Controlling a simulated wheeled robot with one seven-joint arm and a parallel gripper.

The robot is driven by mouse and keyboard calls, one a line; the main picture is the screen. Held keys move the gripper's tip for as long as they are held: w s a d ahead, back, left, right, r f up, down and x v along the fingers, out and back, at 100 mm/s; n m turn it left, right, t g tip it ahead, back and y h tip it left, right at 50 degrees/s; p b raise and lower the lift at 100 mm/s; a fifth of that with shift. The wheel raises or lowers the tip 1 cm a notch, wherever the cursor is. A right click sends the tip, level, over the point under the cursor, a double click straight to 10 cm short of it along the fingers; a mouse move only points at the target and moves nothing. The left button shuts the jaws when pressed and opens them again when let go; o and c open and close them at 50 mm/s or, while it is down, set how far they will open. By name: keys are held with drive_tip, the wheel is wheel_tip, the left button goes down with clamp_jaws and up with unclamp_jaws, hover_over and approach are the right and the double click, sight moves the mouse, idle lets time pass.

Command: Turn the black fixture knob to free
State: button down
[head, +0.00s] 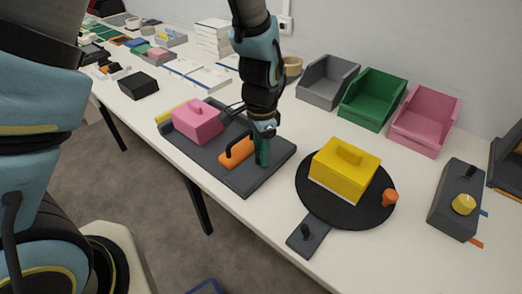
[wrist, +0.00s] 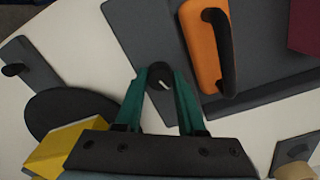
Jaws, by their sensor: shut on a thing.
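The black fixture knob (wrist: 158,72) shows in the wrist view, round with a short white pointer line on its top. It stands at the edge of the dark grey fixture plate (wrist: 150,35). My gripper (wrist: 161,82) has its two green fingers shut on it, one on each side. In the head view my gripper (head: 263,152) reaches down to the right part of the plate (head: 268,166), beside an orange block (head: 238,152) with a black handle. The knob is hidden behind the fingers there. No free or locked marking is readable.
A pink lidded block (head: 197,122) sits on the plate's left. A yellow block (head: 345,170) stands on a black disc (head: 318,208) to the right, with an orange knob (head: 390,197). Grey, green and pink bins (head: 425,120) line the back. A grey box with a yellow knob (head: 463,204) is at far right.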

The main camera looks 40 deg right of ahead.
drive_tip(key=n+p, duration=0.1)
drive_tip(key=n, duration=0.6)
drive_tip(key=shift+r, duration=0.1)
drive_tip(key=n+p, duration=0.1)
drive_tip(key=n, duration=0.3)
drive_tip(key=shift+n+p, duration=0.55)
drive_tip(key=shift+n, duration=1.35)
drive_tip(key=c, duration=0.5)
unclamp_jaws()
wheel_tip(320, 180, up, 11)
drive_tip(key=b, duration=0.1)
